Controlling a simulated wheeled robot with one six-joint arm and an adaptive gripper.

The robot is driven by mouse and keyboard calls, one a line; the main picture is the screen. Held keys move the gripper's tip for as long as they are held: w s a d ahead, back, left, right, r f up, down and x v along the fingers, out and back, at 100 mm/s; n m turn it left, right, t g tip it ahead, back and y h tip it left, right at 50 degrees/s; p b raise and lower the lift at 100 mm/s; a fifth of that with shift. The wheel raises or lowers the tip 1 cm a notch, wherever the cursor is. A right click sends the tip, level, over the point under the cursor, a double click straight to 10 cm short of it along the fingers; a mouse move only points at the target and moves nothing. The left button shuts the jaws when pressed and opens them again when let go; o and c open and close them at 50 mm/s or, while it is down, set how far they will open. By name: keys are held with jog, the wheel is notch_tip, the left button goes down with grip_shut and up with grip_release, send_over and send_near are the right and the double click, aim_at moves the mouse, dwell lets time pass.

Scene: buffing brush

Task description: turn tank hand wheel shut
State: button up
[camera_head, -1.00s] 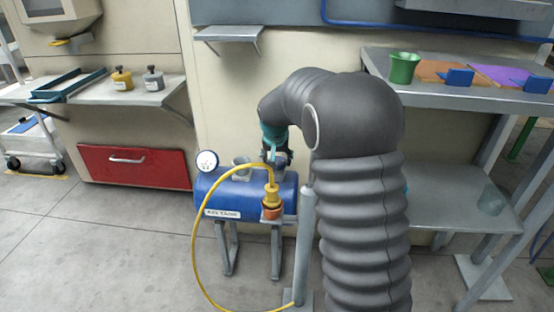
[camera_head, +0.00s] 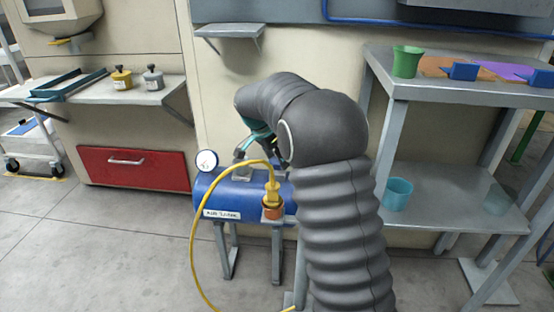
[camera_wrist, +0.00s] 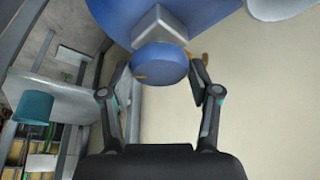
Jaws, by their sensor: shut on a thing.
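The blue tank (camera_head: 215,190) stands on grey legs by the wall, with a white label on its front and a round white gauge (camera_head: 206,161) at its left end. In the wrist view the tank (camera_wrist: 215,15) fills the top. A grey block (camera_wrist: 160,27) sits on it. In front of the block is a round blue hand wheel (camera_wrist: 160,64), with small tan pieces at its sides. My gripper (camera_wrist: 160,70) has one finger at each side of the wheel and is shut on it. In the head view my arm partly hides the gripper and the wheel.
A yellow hose (camera_head: 199,235) arches from an orange-based fitting (camera_head: 272,207) on the tank. A shelf rack (camera_head: 420,90) stands right, with a green cup (camera_head: 406,61) above and a cyan cup (camera_head: 397,194) below. A red drawer (camera_head: 135,168) is left. The floor in front is open.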

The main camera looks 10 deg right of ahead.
jog(key=m+g+p, duration=0.1)
jog(key=m, duration=0.1)
jog(key=m+g+p, duration=0.1)
jog(key=m, duration=0.2)
jog(key=shift+w+a+r, duration=0.1)
jog(key=shift+w, duration=0.05)
jog(key=shift+m+g+p, duration=0.6)
jog(key=shift+m+p, duration=0.15)
jog(key=shift+m, duration=1.15)
jog(key=o, duration=1.2)
jog(key=shift+c, duration=0.2)
jog(key=shift+w, duration=0.1)
jog(key=v, duration=0.7)
jog(key=shift+a, duration=0.15)
jog(key=shift+r, duration=0.1)
